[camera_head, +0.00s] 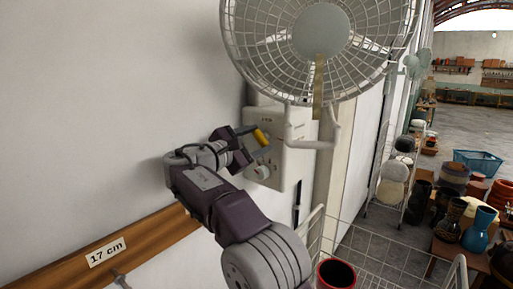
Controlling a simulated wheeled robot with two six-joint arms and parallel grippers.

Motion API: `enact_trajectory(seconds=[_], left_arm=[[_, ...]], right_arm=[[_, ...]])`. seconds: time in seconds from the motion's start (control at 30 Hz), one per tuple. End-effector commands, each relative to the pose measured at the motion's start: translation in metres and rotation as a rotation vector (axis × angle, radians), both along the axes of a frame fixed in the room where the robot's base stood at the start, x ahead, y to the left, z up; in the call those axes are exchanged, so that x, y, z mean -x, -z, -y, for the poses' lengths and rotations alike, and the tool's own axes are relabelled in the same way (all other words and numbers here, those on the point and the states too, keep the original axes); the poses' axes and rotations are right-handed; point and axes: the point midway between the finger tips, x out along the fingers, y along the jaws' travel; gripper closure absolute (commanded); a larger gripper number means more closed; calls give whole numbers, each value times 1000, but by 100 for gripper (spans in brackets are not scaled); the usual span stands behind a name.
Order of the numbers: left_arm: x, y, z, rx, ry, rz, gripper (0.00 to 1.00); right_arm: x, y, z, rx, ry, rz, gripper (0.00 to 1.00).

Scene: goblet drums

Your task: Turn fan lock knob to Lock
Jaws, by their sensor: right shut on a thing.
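The white wall fan (320,30) fills the top of the view, with a white control box (293,150) below it on the wall. A small yellow piece (262,137), which looks like the lock knob, stands out in front of the box. My right gripper (254,145) is at the box's left side, its dark fingers shut on this piece. The exact contact is partly hidden by the fingers. A pale round knob (262,172) shows just below them. I cannot read the box's markings. My left gripper is out of view.
A wooden rail (150,236) with a "17 cm" label runs along the wall at lower left.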

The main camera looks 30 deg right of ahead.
Motion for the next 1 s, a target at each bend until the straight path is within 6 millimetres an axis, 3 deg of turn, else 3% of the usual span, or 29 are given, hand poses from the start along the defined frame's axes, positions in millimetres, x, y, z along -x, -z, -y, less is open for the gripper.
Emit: enact_trajectory(seconds=[0.6,1.0], left_arm=[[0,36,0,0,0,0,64],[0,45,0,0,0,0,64]], right_arm=[[1,3,0,-212,0,517,86],[0,2,0,-296,0,716,86]])
